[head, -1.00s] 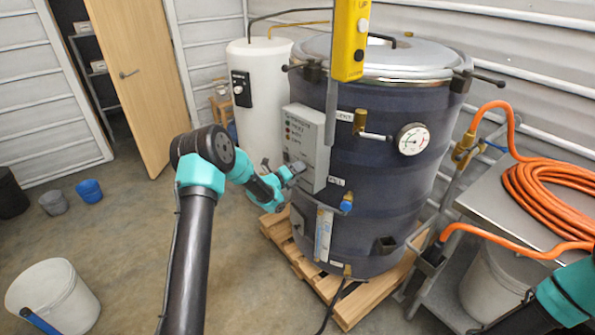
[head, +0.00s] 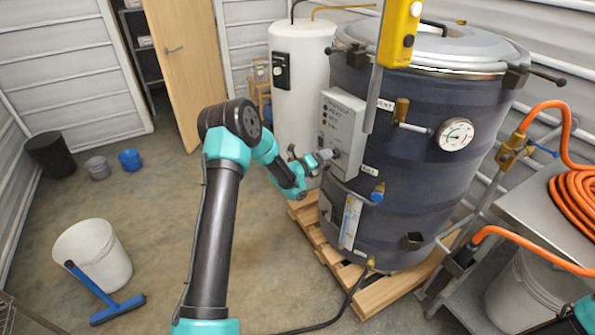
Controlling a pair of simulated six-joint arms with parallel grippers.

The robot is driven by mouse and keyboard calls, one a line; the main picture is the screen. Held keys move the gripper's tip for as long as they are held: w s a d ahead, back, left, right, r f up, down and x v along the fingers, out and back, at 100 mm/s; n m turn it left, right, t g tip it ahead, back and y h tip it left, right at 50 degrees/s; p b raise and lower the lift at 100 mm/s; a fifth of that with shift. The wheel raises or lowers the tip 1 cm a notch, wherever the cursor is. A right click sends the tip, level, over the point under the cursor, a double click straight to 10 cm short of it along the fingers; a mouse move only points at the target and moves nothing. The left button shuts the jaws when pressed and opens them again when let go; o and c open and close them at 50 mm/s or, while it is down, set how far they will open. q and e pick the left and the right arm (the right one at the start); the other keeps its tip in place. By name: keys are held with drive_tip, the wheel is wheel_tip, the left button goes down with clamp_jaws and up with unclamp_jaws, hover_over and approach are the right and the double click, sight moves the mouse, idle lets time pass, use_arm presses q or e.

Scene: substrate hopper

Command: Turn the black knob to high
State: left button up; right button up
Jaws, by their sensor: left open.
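The grey control box (head: 345,112) is fixed to the front left of the dark blue drum (head: 420,185), with small lights and lettering on its face. My left gripper (head: 326,158) is open at the lower part of this box, and its fingers are at or very near the face. A small dark shape by the fingertips may be the black knob; the gripper partly covers that spot, and I cannot tell its setting or whether the fingers touch it. Only a teal part of my right arm shows at the lower right corner; its gripper is out of view.
A yellow pendant (head: 399,35) hangs in front of the drum. A white tank (head: 298,110) stands behind the box. A gauge (head: 455,134), brass valves and an orange hose (head: 580,205) lie to the right.

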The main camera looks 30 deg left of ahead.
use_arm(q)
drive_tip(key=v, duration=1.3)
drive_tip(key=shift+s, duration=0.25)
drive_tip(key=s+d+f+n+g+y, duration=0.1)
drive_tip(key=s+d+f+n+g, duration=0.35)
drive_tip(key=d+f+n, duration=0.35)
drive_tip(key=s+d+f+n+g+y, duration=0.25)
drive_tip(key=s+d+f+n, duration=0.25)
drive_tip(key=f+n, duration=0.35)
drive_tip(key=s+d+f+n+g, duration=0.2)
drive_tip(key=s+d+n+g, duration=0.2)
drive_tip(key=s, duration=0.5)
drive_tip(key=s+d+f+n+g, duration=0.2)
drive_tip(key=s+d+n+g, duration=0.2)
drive_tip(key=s+n, duration=0.5)
drive_tip(key=shift+d+g, duration=0.4)
drive_tip(key=shift+d, duration=0.25)
drive_tip(key=shift+f, duration=0.15)
drive_tip(key=shift+c, duration=0.3)
